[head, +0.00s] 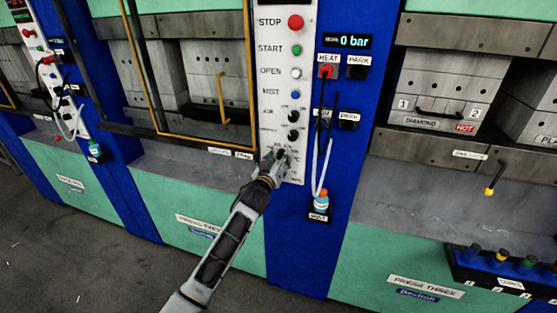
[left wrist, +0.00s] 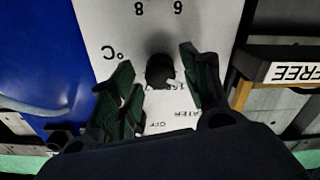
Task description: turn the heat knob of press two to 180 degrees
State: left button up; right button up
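The white control panel (head: 285,60) of press two stands upright on a blue column, with STOP, START, OPEN and MIST buttons at its top and black knobs lower down. My left gripper (head: 280,157) is at the panel's lower end and covers the knob there in the head view. In the left wrist view a black knob (left wrist: 160,72) sits between the open fingers of my left gripper (left wrist: 158,85), with gaps visible on both sides. The knob's pointer is too dark to read. My right gripper is out of view.
Other black knobs (head: 293,115) sit just above the gripper. To the right, a red HEAT plug (head: 326,71), hanging cables and a small bottle (head: 321,199) are on the blue column. A yellow-framed guard (head: 200,142) is to the left. A FREE sign (left wrist: 296,73) shows beside the fingers.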

pick_arm(q)
jog(key=c, duration=0.8)
